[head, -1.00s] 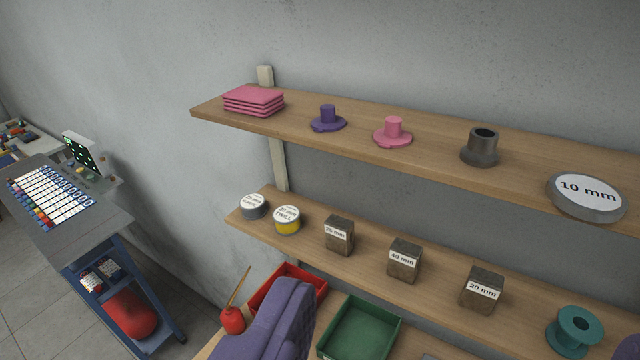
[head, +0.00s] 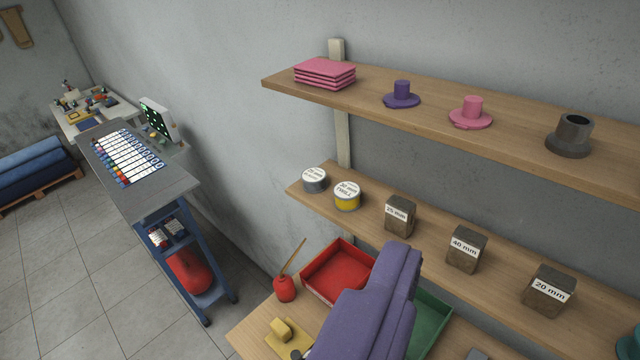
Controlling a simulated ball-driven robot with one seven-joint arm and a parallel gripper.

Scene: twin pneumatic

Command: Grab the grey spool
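No plainly grey spool with two flanges shows. The closest match is a dark grey hollow cylinder with a wide base flange (head: 570,135), standing upright on the right part of the top shelf. My gripper (head: 398,268) appears to be the purple padded pair of fingers at the bottom middle. It is below and left of the grey piece, well apart from it, in front of the lower shelf and trays. The fingers lie close together, their inner faces are hidden, and nothing shows held.
The top shelf (head: 530,148) also holds a pink stack (head: 325,74), a purple flanged piece (head: 402,95) and a pink one (head: 471,112). The lower shelf has two round tins and labelled blocks (head: 467,249). Red (head: 318,270) and green (head: 432,318) trays lie below.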

